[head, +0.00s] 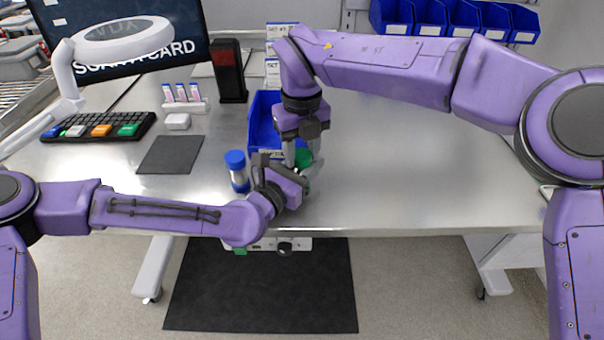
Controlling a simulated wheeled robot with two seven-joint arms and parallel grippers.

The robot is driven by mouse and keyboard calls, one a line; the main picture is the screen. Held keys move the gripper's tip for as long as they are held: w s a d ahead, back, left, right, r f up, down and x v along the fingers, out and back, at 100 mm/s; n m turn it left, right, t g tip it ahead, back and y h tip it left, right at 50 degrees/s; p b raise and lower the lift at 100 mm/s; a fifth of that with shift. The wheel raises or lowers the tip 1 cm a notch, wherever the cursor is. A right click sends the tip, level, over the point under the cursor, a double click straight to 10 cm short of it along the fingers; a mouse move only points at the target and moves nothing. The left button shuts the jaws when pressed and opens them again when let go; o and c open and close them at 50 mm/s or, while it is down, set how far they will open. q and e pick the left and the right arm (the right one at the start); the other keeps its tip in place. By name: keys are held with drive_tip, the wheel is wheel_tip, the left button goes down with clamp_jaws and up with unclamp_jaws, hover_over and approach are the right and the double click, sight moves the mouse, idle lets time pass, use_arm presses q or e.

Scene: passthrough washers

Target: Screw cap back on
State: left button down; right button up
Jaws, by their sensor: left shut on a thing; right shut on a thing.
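A green cap (304,157) shows at the middle of the table, just in front of the blue bin. My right gripper (302,148) comes down from above and is shut on the green cap. My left gripper (298,180) reaches in from the left, just below the right one, and is shut on what looks like the container under the cap. The container is almost wholly hidden by the two grippers, so I cannot tell whether cap and container touch.
A blue bin (262,125) is behind the grippers. A keyboard (98,127), a dark mat (171,155) and a rack of small tubes (184,100) lie further left. The table's right side is clear.

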drive_tip(key=m, duration=0.3)
drive_tip(key=o, duration=1.2)
drive_tip(key=shift+c, duration=0.2)
drive_tip(key=shift+r, duration=2.25)
